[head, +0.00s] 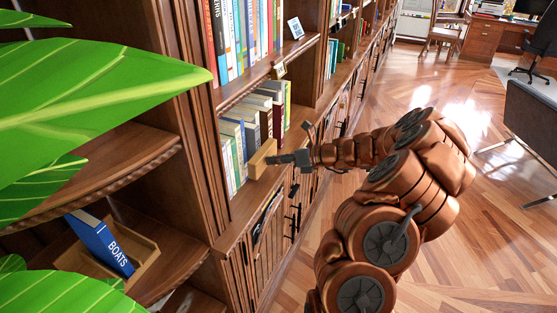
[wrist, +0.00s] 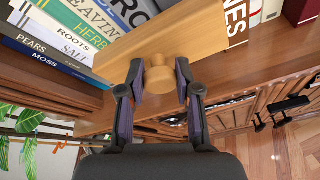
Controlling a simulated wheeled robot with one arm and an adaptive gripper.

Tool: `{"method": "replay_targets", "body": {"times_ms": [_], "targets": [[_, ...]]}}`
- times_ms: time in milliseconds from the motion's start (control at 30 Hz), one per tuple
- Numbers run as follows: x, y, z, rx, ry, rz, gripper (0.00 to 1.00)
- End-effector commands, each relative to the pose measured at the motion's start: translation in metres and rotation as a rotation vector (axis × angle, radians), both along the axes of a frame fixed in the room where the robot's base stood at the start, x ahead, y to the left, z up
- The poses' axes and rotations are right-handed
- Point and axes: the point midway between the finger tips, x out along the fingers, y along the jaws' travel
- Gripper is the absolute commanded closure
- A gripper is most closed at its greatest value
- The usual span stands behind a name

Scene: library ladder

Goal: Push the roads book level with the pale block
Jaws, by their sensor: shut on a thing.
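My gripper (wrist: 159,88) is shut on the round knob of a pale wooden block (wrist: 175,38). In the head view the pale block (head: 262,158) stands at the front of the middle shelf, before the row of books, with my gripper (head: 277,159) at its near side. I cannot read the word roads on any spine. Its book may be hidden behind the block. I cannot tell whether the block touches any book.
Other spines, such as MOSS (wrist: 45,62), lie left of the block. A blue BOATS book (head: 102,243) leans in a wooden holder (head: 146,262) on the lower left shelf. Large green leaves (head: 90,95) cover the left of the head view.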

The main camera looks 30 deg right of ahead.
Motion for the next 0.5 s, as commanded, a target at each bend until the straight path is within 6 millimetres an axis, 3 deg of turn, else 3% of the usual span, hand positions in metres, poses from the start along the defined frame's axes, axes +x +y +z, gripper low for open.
{"method": "replay_targets", "body": {"times_ms": [500], "targets": [[0.0074, 0.005, 0.0004, 0.001, 0.0, 0.001, 1.0]]}}
